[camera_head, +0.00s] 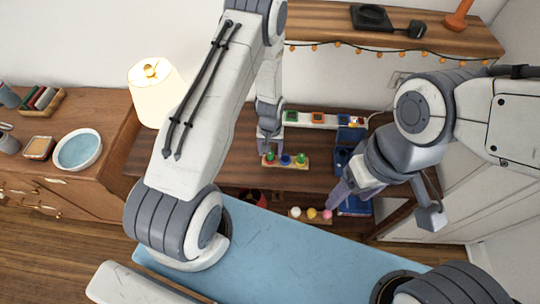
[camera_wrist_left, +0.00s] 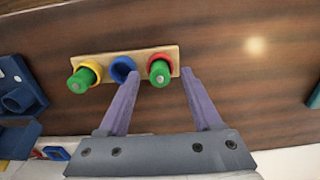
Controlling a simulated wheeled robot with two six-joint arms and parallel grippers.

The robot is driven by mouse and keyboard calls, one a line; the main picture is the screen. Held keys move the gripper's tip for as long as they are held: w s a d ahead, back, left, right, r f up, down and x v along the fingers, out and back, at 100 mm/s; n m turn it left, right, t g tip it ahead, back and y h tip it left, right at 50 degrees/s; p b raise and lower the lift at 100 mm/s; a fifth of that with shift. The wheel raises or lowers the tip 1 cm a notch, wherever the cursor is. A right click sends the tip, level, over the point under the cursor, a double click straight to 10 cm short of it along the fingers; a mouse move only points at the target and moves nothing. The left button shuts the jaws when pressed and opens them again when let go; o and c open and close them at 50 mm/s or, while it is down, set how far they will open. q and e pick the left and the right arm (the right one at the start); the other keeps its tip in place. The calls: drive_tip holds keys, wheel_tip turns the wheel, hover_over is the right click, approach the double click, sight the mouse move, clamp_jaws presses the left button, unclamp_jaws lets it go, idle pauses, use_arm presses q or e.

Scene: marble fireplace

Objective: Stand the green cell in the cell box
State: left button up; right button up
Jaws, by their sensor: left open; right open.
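Two green cells stand in coloured rings on a small wooden rack, one in the red ring (camera_wrist_left: 160,74) and one in the yellow ring (camera_wrist_left: 83,77). The blue ring (camera_wrist_left: 122,68) between them holds no green cell. The rack (camera_head: 286,166) also shows in the head view. My left gripper (camera_head: 270,150) is open and empty over the rack; in the wrist view its fingertips (camera_wrist_left: 160,73) lie either side of the red-ring cell. Whether they are level with it is unclear. A blue compartmented box (camera_head: 343,157), possibly the cell box, stands right of the rack. My right gripper (camera_head: 341,191) is open.
A white strip with coloured squares (camera_head: 318,118) lies behind the rack. A small board with white, yellow and pink balls (camera_head: 311,214) is near my right gripper. A lamp (camera_head: 154,90) stands at left. The wooden surface right of the rack in the wrist view is clear.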

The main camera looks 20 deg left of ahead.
use_arm(q)
clamp_jaws()
